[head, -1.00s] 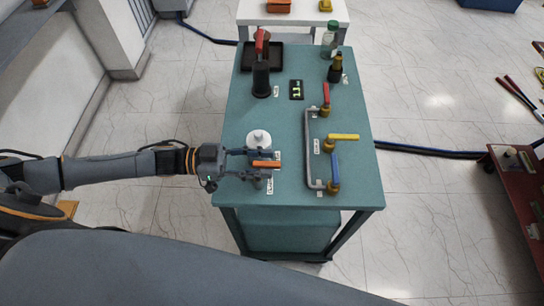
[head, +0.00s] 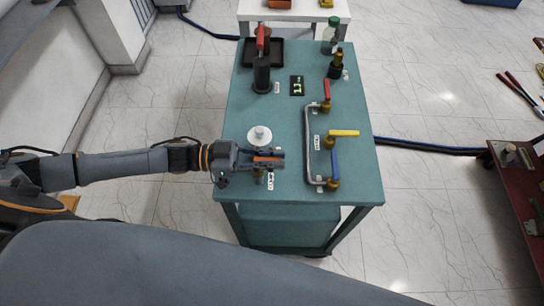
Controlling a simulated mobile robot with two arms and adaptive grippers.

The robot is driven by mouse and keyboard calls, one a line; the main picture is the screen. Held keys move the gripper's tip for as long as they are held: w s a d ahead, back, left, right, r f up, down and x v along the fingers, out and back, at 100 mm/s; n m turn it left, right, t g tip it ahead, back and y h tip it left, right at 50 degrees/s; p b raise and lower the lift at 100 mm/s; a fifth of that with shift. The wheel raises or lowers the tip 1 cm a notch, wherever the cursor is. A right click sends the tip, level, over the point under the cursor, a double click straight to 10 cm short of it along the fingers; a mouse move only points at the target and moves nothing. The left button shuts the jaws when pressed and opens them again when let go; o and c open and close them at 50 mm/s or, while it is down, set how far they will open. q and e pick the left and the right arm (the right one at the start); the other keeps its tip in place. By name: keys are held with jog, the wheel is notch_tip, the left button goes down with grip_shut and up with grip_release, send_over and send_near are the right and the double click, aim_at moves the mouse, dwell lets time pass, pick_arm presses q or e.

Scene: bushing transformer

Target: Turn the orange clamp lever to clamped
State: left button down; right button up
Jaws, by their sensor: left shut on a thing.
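The orange clamp lever (head: 268,159) is near the front left of the teal table top (head: 285,205). It lies across the picture, roughly left to right. My left gripper (head: 268,160) reaches in from the left and is shut on the lever, with its dark fingers along it. The fingers hide part of the lever, and its mount below shows only partly. A white round part (head: 260,136) stands just behind the gripper. My right gripper is not in view.
A pipe frame with red (head: 327,89), yellow (head: 344,133) and blue (head: 335,164) handles stands to the right of the gripper. Behind are a dark cylinder with a red lever (head: 261,73), a small display (head: 297,86) and bottles (head: 331,36). The table's front strip is bare.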

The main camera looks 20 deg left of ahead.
pick_arm(q)
jog(key=n+t+y+p, duration=0.1)
jog(key=n+t+p, duration=0.1)
jog(key=t, duration=0.1)
jog(key=shift+w+r, duration=0.15)
jog(key=shift+w+a+n+t+y+p, duration=0.4)
jog(key=shift+n+t+y+p, duration=1.2)
jog(key=shift+y, duration=0.75)
jog(key=shift+w+a+n+t+y+p, duration=0.25)
jog(key=shift+a+n+t+y+p, duration=0.3)
jog(key=shift+n+t+y+p, duration=1.35)
jog(key=shift+w+a+n+t+y+p, duration=0.4)
jog(key=shift+n+t+y+p, duration=0.35)
jog(key=shift+n+t+y, duration=1.25)
jog(key=shift+a+n+g+y, duration=0.1)
jog(key=shift+n+g+y, duration=0.3)
jog(key=shift+y, duration=0.65)
jog(key=c, duration=1.3)
grip_release()
